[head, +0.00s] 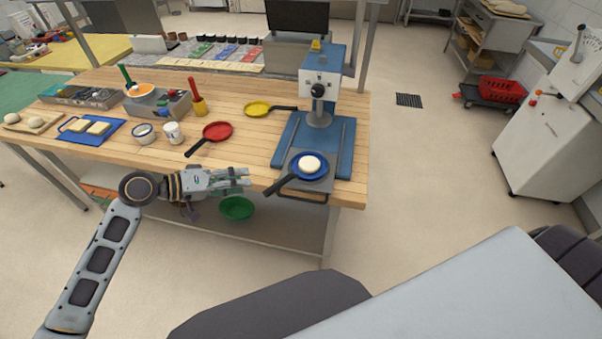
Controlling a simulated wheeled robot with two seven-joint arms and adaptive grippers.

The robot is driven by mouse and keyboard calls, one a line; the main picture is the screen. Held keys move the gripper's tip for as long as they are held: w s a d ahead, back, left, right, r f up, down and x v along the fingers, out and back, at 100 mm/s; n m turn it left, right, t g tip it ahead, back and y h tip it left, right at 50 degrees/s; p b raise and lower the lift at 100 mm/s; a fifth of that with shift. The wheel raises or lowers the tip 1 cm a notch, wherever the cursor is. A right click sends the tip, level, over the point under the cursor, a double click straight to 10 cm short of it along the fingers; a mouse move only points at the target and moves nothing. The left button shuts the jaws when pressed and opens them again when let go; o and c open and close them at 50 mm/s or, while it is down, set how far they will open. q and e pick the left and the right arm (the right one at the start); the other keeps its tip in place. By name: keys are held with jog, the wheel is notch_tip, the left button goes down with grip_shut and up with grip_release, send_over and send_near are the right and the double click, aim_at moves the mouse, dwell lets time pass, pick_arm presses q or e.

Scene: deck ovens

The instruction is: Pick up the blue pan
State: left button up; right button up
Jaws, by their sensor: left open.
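The blue pan (297,173) sits on a dark plate at the front of a blue press-like machine (322,85), near the table's front right corner. A round pale dough piece (310,163) lies in the pan. The pan's dark handle (281,185) points down and left, towards the table's front edge. My left gripper (247,180) is open and empty at the table's front edge, left of the handle and apart from it. My right gripper is not in view.
A red pan (218,131) and a yellow pan (257,108) lie on the wooden table (235,158), left of the machine. A white cup (173,132) stands further left. A green bowl (237,208) is on the shelf below.

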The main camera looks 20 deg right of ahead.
pick_arm(q)
jog(key=shift+s+d+r, duration=0.15)
jog(key=shift+s+r, duration=0.2)
jog(key=shift+r, duration=0.05)
jog(key=shift+d, duration=0.1)
jog(key=p, duration=0.1)
send_near(295, 173)
jog(key=shift+s+f, duration=0.25)
jog(key=shift+s, duration=0.2)
dwell(0.4)
jog(key=shift+p+x, duration=0.7)
jog(key=shift+x, duration=1.8)
